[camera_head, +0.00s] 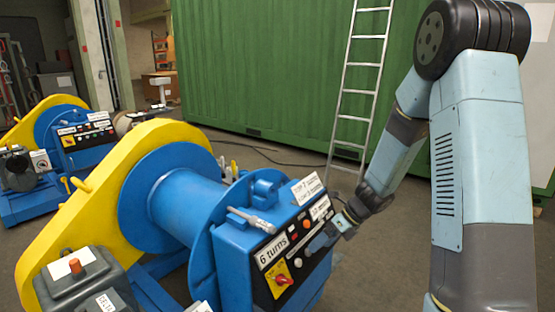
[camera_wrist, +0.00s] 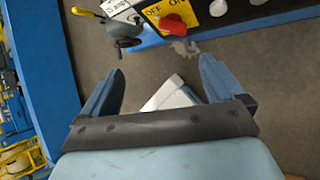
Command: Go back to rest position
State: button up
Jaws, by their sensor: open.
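The red switch also shows in the head view (camera_head: 283,280), left of my gripper. In the head view the fingertips are small, and I cannot tell whether they touch the panel.
A metal ladder (camera_head: 362,80) leans on the green container (camera_head: 265,70) behind my arm. A second blue and yellow machine (camera_head: 62,130) stands at the left. A cable (camera_head: 262,152) lies on the floor.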

jog(key=s+d+r+n+t+h, duration=0.2)
jog(key=s+d+r+n+h, duration=0.1)
jog(key=s+r+n, duration=0.9)
jog(key=s+d+r+n+t+h, duration=0.3)
jog(key=s+d+r+n+h, duration=0.1)
jog(key=s+r+n, duration=0.8)
notch_tip(320, 180, up, 3)
jog(key=d+n, duration=0.1)
jog(key=n, duration=0.2)
jog(key=shift+s+d+r+h, duration=0.2)
jog(key=shift+d+h, duration=0.1)
jog(key=shift+d, duration=0.1)
